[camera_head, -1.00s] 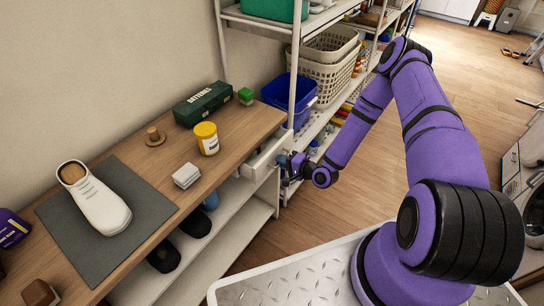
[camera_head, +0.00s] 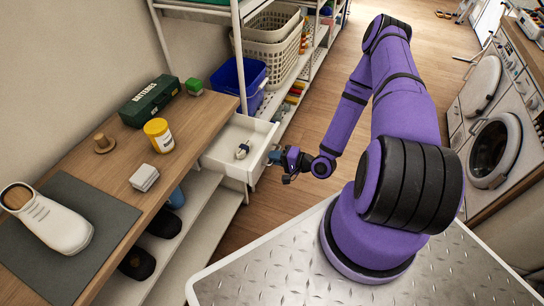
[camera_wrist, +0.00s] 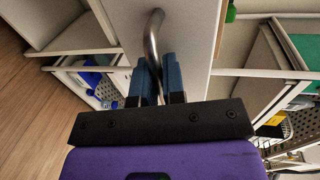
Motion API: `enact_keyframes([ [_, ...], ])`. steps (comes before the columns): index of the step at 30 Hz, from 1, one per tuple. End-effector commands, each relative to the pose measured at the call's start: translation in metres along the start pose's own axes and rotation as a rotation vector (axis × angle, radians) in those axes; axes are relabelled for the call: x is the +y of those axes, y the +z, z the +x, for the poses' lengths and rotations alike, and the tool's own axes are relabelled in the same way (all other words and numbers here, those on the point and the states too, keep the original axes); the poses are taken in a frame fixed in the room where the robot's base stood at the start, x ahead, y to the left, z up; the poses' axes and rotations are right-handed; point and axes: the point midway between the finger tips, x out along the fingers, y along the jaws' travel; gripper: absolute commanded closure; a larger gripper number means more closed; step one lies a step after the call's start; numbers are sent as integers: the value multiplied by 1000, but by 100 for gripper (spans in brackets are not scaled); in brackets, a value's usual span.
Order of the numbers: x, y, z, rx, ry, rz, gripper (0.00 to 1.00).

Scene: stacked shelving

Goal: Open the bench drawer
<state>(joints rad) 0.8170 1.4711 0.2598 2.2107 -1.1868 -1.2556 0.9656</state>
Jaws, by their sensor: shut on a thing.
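The bench drawer (camera_head: 221,158) is white and stands pulled out from under the wooden bench top (camera_head: 110,172). A small pale and dark object (camera_head: 242,149) lies inside it. In the wrist view the drawer front (camera_wrist: 190,45) carries a curved metal handle (camera_wrist: 152,35). My gripper (camera_head: 277,158) is at the drawer front on its right side. In the wrist view its blue fingers (camera_wrist: 159,75) are shut on the handle, one on each side of it.
On the bench are a dark green batteries box (camera_head: 150,100), a yellow jar (camera_head: 159,135), a white block (camera_head: 144,177) and a white shoe (camera_head: 48,220). A blue bin (camera_head: 240,83) stands on the shelving behind the drawer. Open floor (camera_head: 300,145) lies to the right.

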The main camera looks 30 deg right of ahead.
Motion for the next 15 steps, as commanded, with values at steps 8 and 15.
enact_keyframes([
  [8,0,-1,0,2,1,-1,71],
  [15,0,0,0,1,1,0,65],
])
